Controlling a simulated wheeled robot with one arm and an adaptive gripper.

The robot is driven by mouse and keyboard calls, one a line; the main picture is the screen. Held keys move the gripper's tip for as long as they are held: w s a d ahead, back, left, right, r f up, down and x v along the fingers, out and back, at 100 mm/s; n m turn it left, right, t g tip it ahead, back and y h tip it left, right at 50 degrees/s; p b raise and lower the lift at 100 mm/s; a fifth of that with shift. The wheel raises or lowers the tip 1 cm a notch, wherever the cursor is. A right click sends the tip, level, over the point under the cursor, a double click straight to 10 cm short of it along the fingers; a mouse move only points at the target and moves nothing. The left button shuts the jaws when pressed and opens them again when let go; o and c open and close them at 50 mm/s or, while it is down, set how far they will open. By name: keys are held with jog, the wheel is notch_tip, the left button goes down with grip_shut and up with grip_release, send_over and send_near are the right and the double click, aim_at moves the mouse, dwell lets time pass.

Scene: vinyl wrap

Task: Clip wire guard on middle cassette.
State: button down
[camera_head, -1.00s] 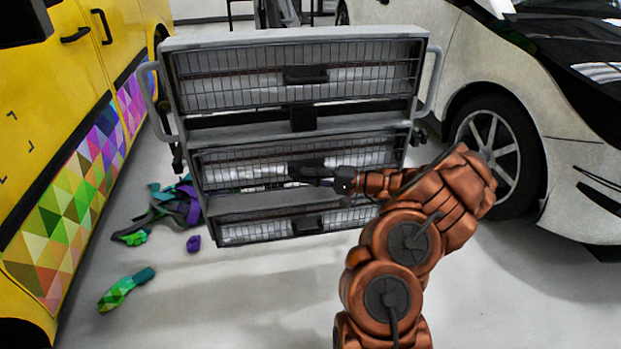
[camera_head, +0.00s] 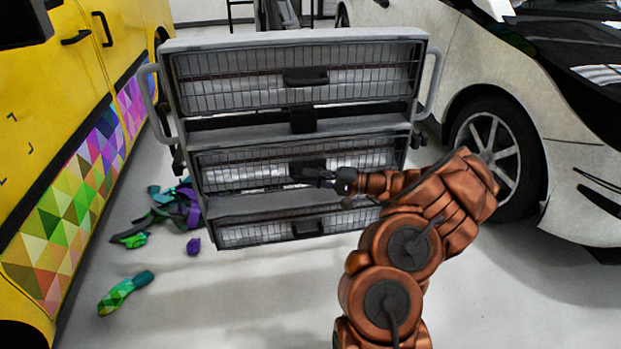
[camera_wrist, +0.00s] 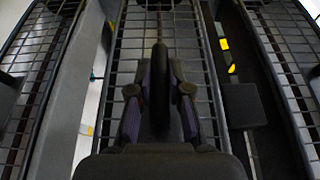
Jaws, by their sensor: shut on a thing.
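The middle cassette (camera_head: 197,172) is in the centre of a grey upright frame in the head view. Its wire guard (camera_head: 240,174) lies across the cassette's front; I cannot tell whether it is clipped. My gripper (camera_head: 314,175) is at the dark handle (camera_head: 300,166) in the middle of this guard. In the wrist view the guard (camera_wrist: 195,60) runs up the centre, and my gripper (camera_wrist: 160,108) is shut on the dark handle (camera_wrist: 160,75). The fingers and handle hide part of the mesh and the guard's edges.
An upper cassette guard (camera_head: 220,92) and a lower one (camera_head: 255,233) flank the middle one. A yellow van (camera_head: 50,130) stands left, a white car (camera_head: 570,170) right. Vinyl scraps (camera_head: 125,290) lie on the floor at left. The floor in front is clear.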

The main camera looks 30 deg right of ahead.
jog(key=shift+w+d+b, duration=0.3)
jog(key=shift+w+b, duration=0.5)
jog(key=shift+w, duration=0.05)
dwell(1.1)
jog(key=shift+w+d+r, duration=0.1)
jog(key=shift+d+r, duration=0.05)
jog(key=shift+d, duration=0.1)
dwell(1.9)
jog(key=c, duration=1)
grip_release()
jog(key=shift+a, duration=0.1)
jog(key=v, duration=1.2)
jog(key=shift+a, duration=0.1)
